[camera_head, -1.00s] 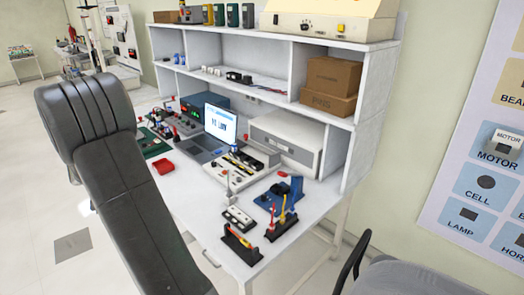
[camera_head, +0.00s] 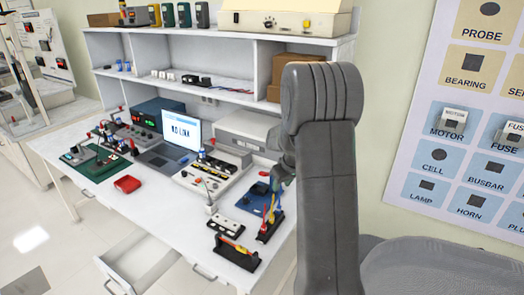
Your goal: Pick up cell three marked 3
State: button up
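I cannot make out a cell marked 3; no digit is readable on the small parts on the bench. My arm stands large at the right of the head view and covers part of the bench and shelf. A grey-green part of my arm's end (camera_head: 284,172) shows just left of the large link, above the bench's right side. My gripper's fingers are hidden or too small to tell there.
The white bench (camera_head: 150,215) carries a laptop (camera_head: 178,138), a red tray (camera_head: 127,184), a blue stand (camera_head: 256,199) and a black rack (camera_head: 237,252). A drawer (camera_head: 140,262) stands open in front. A label board (camera_head: 455,120) hangs at right.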

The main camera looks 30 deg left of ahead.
aim_at(202, 152)
jog(key=j+z, duration=0.1)
jog(key=z, duration=0.25)
jog(key=j+z, duration=0.15)
jog(key=z, duration=0.2)
jog(key=j+z, duration=0.1)
jog(key=z, duration=0.2)
jog(key=k+j, duration=0.15)
jog(key=j, duration=0.3)
jog(key=k+j, duration=0.15)
jog(key=j, duration=0.3)
jog(key=k+j, duration=0.15)
jog(key=j, duration=0.3)
jog(key=k+j, duration=0.15)
jog(key=j, duration=0.3)
jog(key=k+j+z, duration=0.1)
jog(key=j, duration=0.35)
jog(key=k+j, duration=0.25)
jog(key=j, duration=0.2)
jog(key=k+j, duration=0.15)
jog(key=j, duration=0.3)
jog(key=k+j, duration=0.15)
jog(key=j, duration=0.3)
